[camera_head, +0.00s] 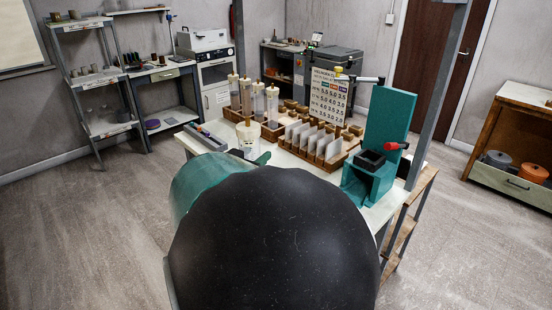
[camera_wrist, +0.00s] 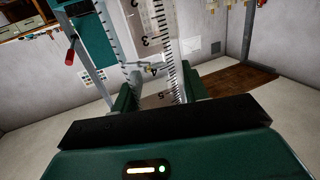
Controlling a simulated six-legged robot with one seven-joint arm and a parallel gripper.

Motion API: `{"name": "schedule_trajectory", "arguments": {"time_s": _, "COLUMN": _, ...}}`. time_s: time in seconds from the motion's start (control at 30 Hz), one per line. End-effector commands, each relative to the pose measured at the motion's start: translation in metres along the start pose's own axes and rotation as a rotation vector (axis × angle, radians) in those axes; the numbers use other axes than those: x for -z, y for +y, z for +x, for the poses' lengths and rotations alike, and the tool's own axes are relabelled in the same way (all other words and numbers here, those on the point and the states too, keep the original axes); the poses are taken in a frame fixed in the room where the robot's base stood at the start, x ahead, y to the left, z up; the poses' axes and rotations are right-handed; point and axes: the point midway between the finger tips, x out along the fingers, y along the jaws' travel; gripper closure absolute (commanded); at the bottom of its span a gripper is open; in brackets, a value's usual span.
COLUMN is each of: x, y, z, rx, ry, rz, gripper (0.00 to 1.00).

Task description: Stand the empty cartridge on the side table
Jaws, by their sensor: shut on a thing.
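My gripper (camera_wrist: 157,92) is shut on a clear, graduated tube, the cartridge (camera_wrist: 168,45). Black scale marks and numbers run along it, and I see the background through it. It leans in the wrist view; I cannot tell its true tilt. In the head view, a cream-topped cylinder (camera_head: 248,135), apparently this cartridge, shows beyond my black arm link, which hides most of the gripper. A low table (camera_head: 168,72) stands by the back wall at left, and a wooden cabinet (camera_head: 510,108) at right. I cannot tell which is the side table.
The workbench (camera_head: 378,212) carries a rack of capped clear tubes (camera_head: 258,100), pale plates in a wooden rack (camera_head: 315,143), a number board (camera_head: 328,95) and a teal press (camera_head: 388,130) with a red handle. A shelf unit (camera_head: 95,85) stands left. The floor is open at left and right.

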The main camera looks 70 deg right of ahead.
Motion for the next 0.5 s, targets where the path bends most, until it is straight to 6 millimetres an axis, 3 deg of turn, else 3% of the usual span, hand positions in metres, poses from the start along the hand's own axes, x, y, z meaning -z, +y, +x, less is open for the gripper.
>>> {"name": "schedule_trajectory", "arguments": {"time_s": 0.03, "x": 0.004, "y": 0.019, "z": 0.003, "rx": -0.041, "ry": -0.002, "rz": 0.006, "gripper": 0.95}}
{"name": "schedule_trajectory", "arguments": {"time_s": 0.1, "x": 0.006, "y": 0.038, "z": 0.005, "rx": -0.084, "ry": -0.004, "rz": 0.006, "gripper": 0.95}}
{"name": "schedule_trajectory", "arguments": {"time_s": 0.2, "x": 0.006, "y": 0.052, "z": 0.008, "rx": -0.116, "ry": -0.007, "rz": 0.006, "gripper": 0.95}}
{"name": "schedule_trajectory", "arguments": {"time_s": 0.33, "x": 0.0, "y": 0.054, "z": 0.022, "rx": -0.126, "ry": -0.007, "rz": 0.002, "gripper": 0.95}}
{"name": "schedule_trajectory", "arguments": {"time_s": 0.5, "x": -0.013, "y": 0.051, "z": 0.057, "rx": -0.126, "ry": -0.007, "rz": 0.0, "gripper": 0.95}}
